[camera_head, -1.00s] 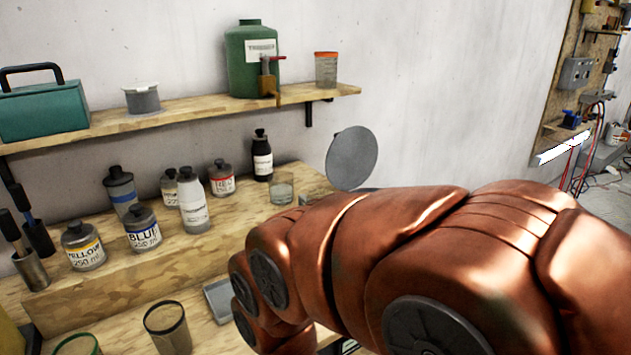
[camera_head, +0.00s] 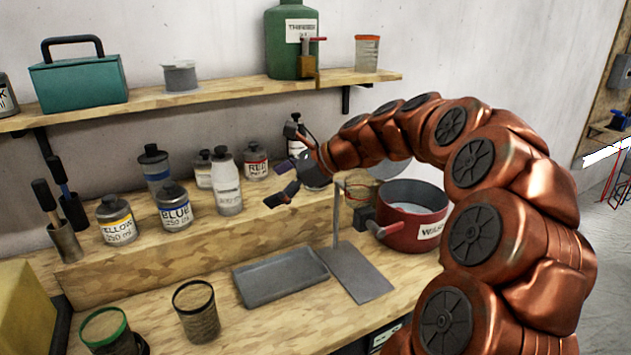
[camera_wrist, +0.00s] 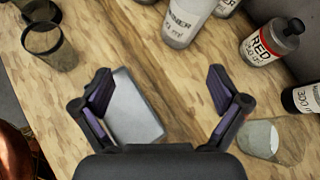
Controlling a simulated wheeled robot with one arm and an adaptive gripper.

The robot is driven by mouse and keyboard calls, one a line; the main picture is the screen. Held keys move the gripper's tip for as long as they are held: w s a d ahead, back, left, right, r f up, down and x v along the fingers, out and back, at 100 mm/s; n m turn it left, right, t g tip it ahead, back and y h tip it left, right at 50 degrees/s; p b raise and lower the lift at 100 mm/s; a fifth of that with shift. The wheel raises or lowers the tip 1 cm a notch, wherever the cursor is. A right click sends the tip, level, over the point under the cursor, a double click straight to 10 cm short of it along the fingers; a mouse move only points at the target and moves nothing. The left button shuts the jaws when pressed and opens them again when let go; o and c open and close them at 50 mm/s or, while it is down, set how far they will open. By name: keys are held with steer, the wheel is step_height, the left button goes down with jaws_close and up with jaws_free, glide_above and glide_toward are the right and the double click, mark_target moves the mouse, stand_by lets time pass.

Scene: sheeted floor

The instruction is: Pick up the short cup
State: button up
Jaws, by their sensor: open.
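A short clear glass cup (camera_wrist: 286,142) stands at the lower right of the wrist view, outside and right of the right finger. In the head view my wrist covers its place. My gripper (camera_head: 284,166) is open and empty above the raised wooden step, in front of the bottles. In the wrist view its two fingers (camera_wrist: 160,82) are spread apart. Other cups in view are a black-rimmed cup (camera_head: 197,314) and a green-rimmed cup (camera_head: 108,335) at the front left, and an orange-rimmed cup (camera_head: 367,54) on the wall shelf.
Several bottles, including the blue (camera_head: 174,210), white (camera_head: 228,188) and red (camera_wrist: 270,42) labelled ones, stand near my gripper. A grey tray (camera_head: 280,277) and red pot (camera_head: 410,225) are on the bench. The wall shelf (camera_head: 215,97) is above. Bare wood lies left of the tray.

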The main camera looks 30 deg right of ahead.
steer(key=w+d+f+m+t+h+b, duration=0.1)
steer(key=d+m, duration=0.1)
steer(key=d, duration=0.4)
steer(key=w+d+f+m+t+h+b, duration=0.1)
steer(key=w+d+f+m, duration=0.1)
steer(key=d, duration=0.5)
steer(key=w+d+f+m+t+h+b, duration=0.1)
steer(key=w+d+f+m+t, duration=0.1)
steer(key=d, duration=0.5)
steer(key=shift+w+d+m, duration=0.15)
steer(key=shift+d+m, duration=0.05)
steer(key=shift+m, duration=0.7)
steer(key=shift+x, duration=1.05)
steer(key=x, duration=0.4)
steer(key=shift+a+f, duration=0.1)
steer(key=shift+a, duration=0.25)
steer(key=shift+w+a+f, duration=0.15)
steer(key=shift+w+f, duration=0.05)
steer(key=shift+w, duration=0.25)
steer(key=c, duration=1.3)
